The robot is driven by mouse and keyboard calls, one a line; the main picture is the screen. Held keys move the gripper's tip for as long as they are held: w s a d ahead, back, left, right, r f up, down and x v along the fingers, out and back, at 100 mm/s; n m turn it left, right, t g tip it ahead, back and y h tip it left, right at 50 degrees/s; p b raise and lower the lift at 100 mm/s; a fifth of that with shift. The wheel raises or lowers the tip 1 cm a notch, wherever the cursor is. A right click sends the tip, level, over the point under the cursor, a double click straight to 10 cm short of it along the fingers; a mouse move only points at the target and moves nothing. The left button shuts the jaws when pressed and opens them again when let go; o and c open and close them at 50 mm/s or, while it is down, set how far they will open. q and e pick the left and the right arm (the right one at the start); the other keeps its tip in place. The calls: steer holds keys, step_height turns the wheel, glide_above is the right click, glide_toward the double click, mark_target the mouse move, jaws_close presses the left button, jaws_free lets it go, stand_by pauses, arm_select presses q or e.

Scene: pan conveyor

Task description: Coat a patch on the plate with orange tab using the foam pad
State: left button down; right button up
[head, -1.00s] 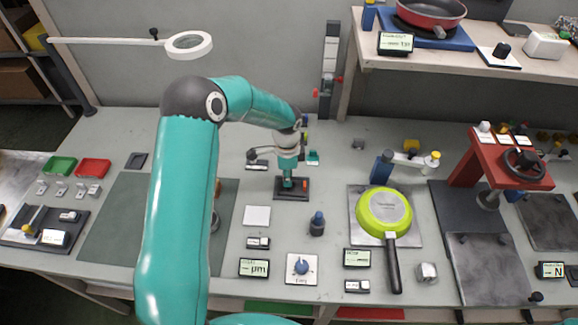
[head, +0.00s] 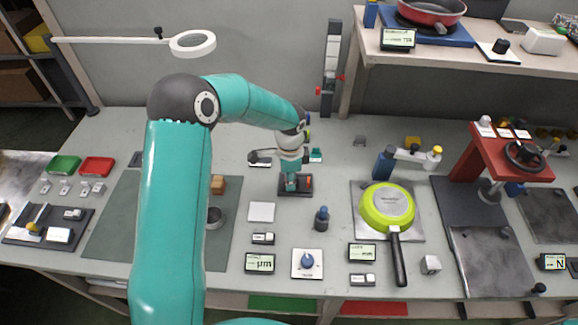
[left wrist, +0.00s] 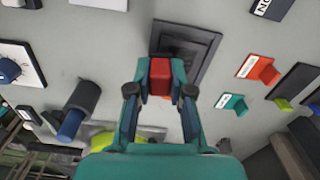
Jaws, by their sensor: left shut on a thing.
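My left gripper (head: 291,187) is over a dark square tray (head: 284,193) in the middle of the bench. In the left wrist view its fingers (left wrist: 160,92) are shut on a red block (left wrist: 160,70), which looks like the foam pad. The tray (left wrist: 203,40) lies below and beyond the block; I cannot tell whether they touch. My right gripper is out of view.
A dark bottle (head: 321,219) stands to the right and in front of the tray. A green pan (head: 387,208) lies farther right. A white square (head: 261,212) and a dial box (head: 307,263) lie in front. An upright gauge (head: 331,70) stands behind.

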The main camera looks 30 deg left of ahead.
arm_select(q)
steer(key=shift+w+r, duration=0.1)
steer(key=shift+r, duration=0.35)
step_height(320, 180, up, 2)
steer(key=shift+r+p, duration=0.2)
steer(key=shift+p, duration=0.75)
steer(key=shift+r+p, duration=0.7)
steer(key=shift+r, duration=0.5)
